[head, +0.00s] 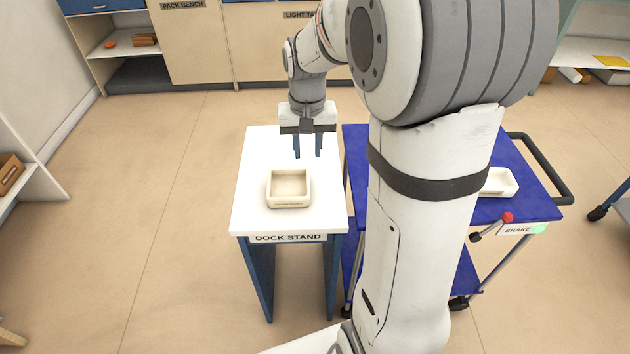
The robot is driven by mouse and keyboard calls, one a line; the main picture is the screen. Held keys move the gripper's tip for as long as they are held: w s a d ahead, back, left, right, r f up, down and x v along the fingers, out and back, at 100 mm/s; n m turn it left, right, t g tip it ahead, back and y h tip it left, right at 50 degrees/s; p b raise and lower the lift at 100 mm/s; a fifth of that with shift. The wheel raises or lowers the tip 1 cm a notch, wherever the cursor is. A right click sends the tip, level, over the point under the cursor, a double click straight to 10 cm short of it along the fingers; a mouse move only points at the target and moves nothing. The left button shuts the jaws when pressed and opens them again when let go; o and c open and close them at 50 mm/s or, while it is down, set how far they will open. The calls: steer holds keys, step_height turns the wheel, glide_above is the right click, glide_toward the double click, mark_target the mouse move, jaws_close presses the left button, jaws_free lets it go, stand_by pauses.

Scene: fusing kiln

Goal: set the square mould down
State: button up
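A cream square mould (289,203) with a shallow open recess sits upright on the white top of the dock stand (260,150). My gripper (308,156) points down over the far part of the stand, beyond the mould in the picture. Its two blue fingers are apart, with only the white top showing between them. The fingertips look clear of the mould. Their height above the stand is hard to tell.
A blue cart (535,205) stands right of the dock stand, partly hidden by my arm. It bears another pale mould (503,183), also partly hidden. The cart has a red-knobbed brake lever (507,217) and a dark handle (555,165). The floor left of the stand is clear.

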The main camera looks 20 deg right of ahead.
steer(key=s+a+n+t, duration=0.1)
steer(key=s+a, duration=0.1)
steer(key=s, duration=0.6)
steer(key=s+a+r+n, duration=0.1)
steer(key=s+n, duration=0.1)
steer(key=s, duration=0.7)
steer(key=shift+s+a+r+t, duration=0.2)
steer(key=shift+a+r+t, duration=0.05)
steer(key=shift+a+t, duration=0.15)
